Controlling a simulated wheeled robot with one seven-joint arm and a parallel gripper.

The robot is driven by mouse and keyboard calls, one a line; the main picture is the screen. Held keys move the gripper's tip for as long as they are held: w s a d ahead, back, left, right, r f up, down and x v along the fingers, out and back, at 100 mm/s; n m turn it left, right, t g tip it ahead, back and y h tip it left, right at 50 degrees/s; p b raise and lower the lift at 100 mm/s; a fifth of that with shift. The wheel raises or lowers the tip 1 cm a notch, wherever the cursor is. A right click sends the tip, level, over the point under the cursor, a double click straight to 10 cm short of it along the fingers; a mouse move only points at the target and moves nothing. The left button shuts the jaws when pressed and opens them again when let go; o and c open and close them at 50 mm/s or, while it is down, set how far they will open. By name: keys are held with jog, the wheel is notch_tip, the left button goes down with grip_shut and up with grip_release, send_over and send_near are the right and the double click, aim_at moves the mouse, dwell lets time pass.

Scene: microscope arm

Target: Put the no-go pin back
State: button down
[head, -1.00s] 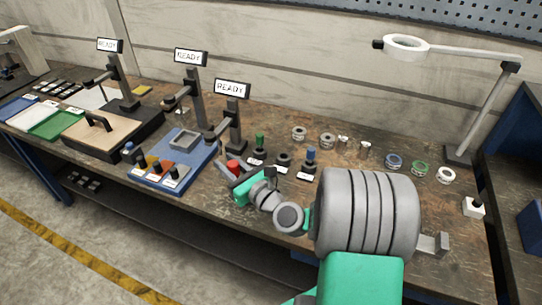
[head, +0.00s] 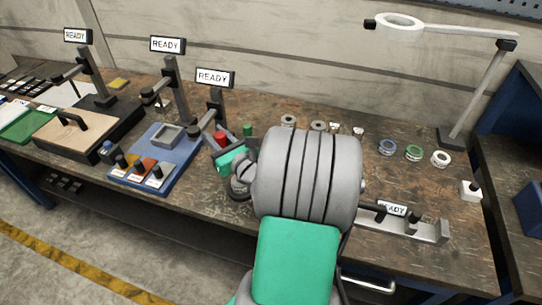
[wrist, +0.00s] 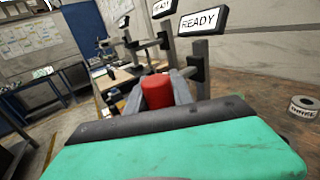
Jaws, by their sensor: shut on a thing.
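My gripper (head: 219,148) is shut on a red pin (head: 219,138), likely the no-go pin. In the wrist view the red pin (wrist: 156,90) stands roughly upright between the two grey fingers, with its lower end hidden. It is in front of the rightmost READY stand (head: 214,100); I cannot tell whether it touches anything below. A green-topped pin (head: 247,130) shows just right of my gripper. My arm hides the rest of the row of pins and holders there.
A blue tray (head: 133,179) with several coloured, black-knobbed blocks lies left of my gripper. Rings (head: 387,147) stand along the back right, below a ring lamp (head: 398,21). A grey gauge bar (head: 430,231) with a READY sign lies right of my arm.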

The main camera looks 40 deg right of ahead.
jog(key=s+d+m+g+h+b, duration=0.1)
jog(key=s+d+m+h, duration=0.1)
jog(key=s+d+h, duration=0.4)
jog(key=s+d+m+g+h+b, duration=0.1)
jog(key=s+d+m, duration=0.25)
jog(key=d, duration=0.45)
jog(key=shift+n, duration=0.45)
jog(key=w+d+f, duration=0.3)
jog(key=f, duration=0.1)
jog(key=w+d+f, duration=0.3)
jog(key=w+f, duration=0.1)
jog(key=w+d+f+b, duration=0.1)
jog(key=w+d+f, duration=0.2)
jog(key=f, duration=0.2)
jog(key=shift+w, duration=0.3)
jog(key=shift+a, duration=0.1)
jog(key=shift+f, duration=0.15)
jog(key=c, duration=1.1)
grip_release()
